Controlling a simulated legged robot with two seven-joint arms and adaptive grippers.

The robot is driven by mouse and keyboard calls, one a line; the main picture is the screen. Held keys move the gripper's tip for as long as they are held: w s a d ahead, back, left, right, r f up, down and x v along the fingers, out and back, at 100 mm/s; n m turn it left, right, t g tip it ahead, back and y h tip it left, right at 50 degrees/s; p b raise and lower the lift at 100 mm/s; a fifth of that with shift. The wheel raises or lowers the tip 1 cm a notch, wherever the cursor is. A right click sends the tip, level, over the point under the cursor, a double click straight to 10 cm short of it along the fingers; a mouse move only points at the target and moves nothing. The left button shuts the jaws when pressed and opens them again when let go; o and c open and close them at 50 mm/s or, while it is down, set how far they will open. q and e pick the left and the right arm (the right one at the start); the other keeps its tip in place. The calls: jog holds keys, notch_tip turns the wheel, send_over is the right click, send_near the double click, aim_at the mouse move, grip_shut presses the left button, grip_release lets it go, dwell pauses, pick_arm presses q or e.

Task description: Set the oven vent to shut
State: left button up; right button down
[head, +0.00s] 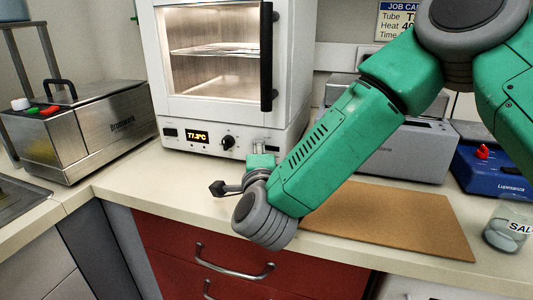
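The oven (232,75) is a white cabinet on the counter, with a lit chamber behind a glass door and a black vertical handle. I cannot make out a vent control on the oven. My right arm comes in from the right and crosses in front of the oven's lower right corner. Its gripper (225,188) is low over the counter, just in front of the oven and apart from the knob. The finger opening cannot be made out. My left gripper is not in view.
A steel bath-like device (95,130) stands at the left. Right of the oven are a grey device (415,150), a blue device (490,172), a brown board (400,220) and a labelled glass jar (508,225). Red drawers (180,250) lie below the counter edge.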

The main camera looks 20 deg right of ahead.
jog(key=shift+s+a+f, duration=0.1)
jog(key=shift+a+f, duration=0.15)
jog(key=c, duration=1.6)
grip_release()
jog(key=shift+a, duration=0.1)
jog(key=shift+o, duration=0.2)
jog(key=shift+a+r, duration=0.1)
jog(key=shift+a, duration=0.05)
jog(key=v, duration=1.1)
jog(key=shift+s+a, duration=0.2)
jog(key=shift+s, duration=0.1)
jog(key=shift+d, duration=0.15)
